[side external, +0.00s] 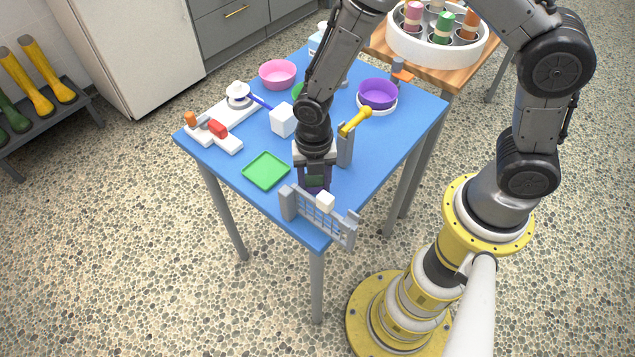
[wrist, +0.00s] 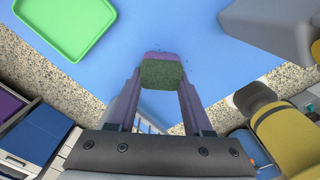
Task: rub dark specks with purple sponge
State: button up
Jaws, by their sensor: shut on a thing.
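The purple sponge (wrist: 161,73), with a dark green scouring face, is between the two fingers of my gripper (wrist: 160,84) in the wrist view. My gripper (side external: 314,174) is shut on it and points down at the near part of the blue table in the side view. There the sponge is mostly hidden by the fingers. A few tiny dark specks (wrist: 184,49) show on the blue surface just past the sponge's top edge in the wrist view. I cannot tell whether the sponge touches the table.
A green tray (side external: 266,170) lies left of my gripper. A grey gate-like rack (side external: 318,217) with a white block stands at the near edge. A grey post (side external: 345,150) with a yellow handle (side external: 355,121) stands close right. A white cube (side external: 283,120) and purple bowl (side external: 377,94) are farther back.

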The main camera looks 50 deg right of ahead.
jog(key=shift+w+r, duration=0.1)
jog(key=shift+w, duration=0.8)
jog(key=shift+w+r, duration=0.2)
jog(key=shift+r, duration=3.75)
jog(key=shift+s, duration=0.1)
